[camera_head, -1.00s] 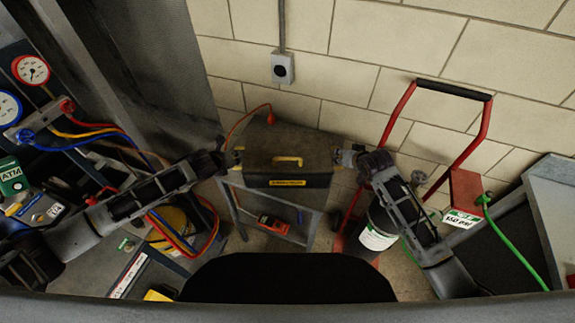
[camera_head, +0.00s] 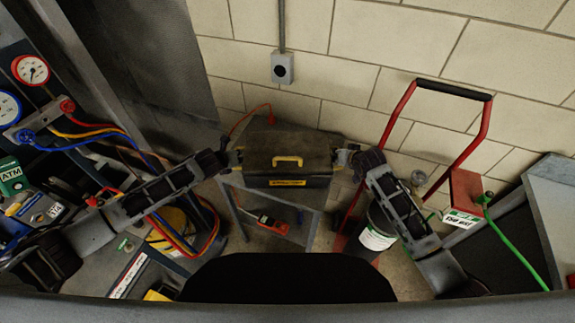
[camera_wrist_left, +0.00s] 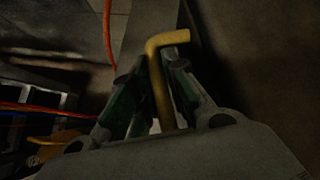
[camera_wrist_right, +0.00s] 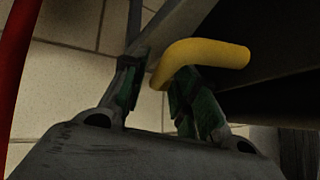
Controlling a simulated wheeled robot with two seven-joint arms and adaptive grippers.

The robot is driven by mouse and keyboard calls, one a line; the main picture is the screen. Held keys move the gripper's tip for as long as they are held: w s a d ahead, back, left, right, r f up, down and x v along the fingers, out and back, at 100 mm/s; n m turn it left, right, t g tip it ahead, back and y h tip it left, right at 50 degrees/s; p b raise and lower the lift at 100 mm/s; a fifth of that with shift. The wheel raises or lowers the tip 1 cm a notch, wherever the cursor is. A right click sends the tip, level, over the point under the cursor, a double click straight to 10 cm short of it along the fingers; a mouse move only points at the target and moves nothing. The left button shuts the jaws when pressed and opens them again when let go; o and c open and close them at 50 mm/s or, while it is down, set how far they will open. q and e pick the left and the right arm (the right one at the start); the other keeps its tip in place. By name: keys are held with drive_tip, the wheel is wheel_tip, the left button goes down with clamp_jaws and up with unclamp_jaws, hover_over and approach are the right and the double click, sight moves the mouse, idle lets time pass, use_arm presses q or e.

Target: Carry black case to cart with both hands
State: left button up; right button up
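The black case (camera_head: 312,153) has a yellow top handle (camera_head: 288,160) and a yellow front label. It is over the grey stand in the middle of the head view. My left gripper (camera_head: 234,158) is at its left end, with its fingers closed around a yellow side handle (camera_wrist_left: 160,88). My right gripper (camera_head: 345,157) is at its right end, with its fingers closed on the other yellow side handle (camera_wrist_right: 205,54). I cannot tell any gap under the case. A red-framed cart (camera_head: 478,125) with a black grip stands to the right.
The grey stand (camera_head: 314,228) has an orange device (camera_head: 274,223) on its lower shelf. A dark bucket with a white label (camera_head: 376,238) is right of it. Gauges and coloured hoses (camera_head: 95,133) are on the left. A green hose (camera_head: 515,253) and grey bench are at right. The wall is close behind.

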use_arm(q)
clamp_jaws()
use_arm(e)
drive_tip(key=shift+c, duration=1.2)
clamp_jaws()
use_arm(q)
drive_tip(key=shift+w+r, duration=0.1)
drive_tip(key=shift+r, duration=0.05)
use_arm(e)
drive_tip(key=shift+w+r, duration=0.15)
use_arm(q)
drive_tip(key=shift+r, duration=0.15)
use_arm(e)
drive_tip(key=shift+r, duration=0.15)
use_arm(q)
drive_tip(key=shift+r+p, duration=0.1)
drive_tip(key=shift+p, duration=0.25)
use_arm(e)
drive_tip(key=shift+r, duration=0.1)
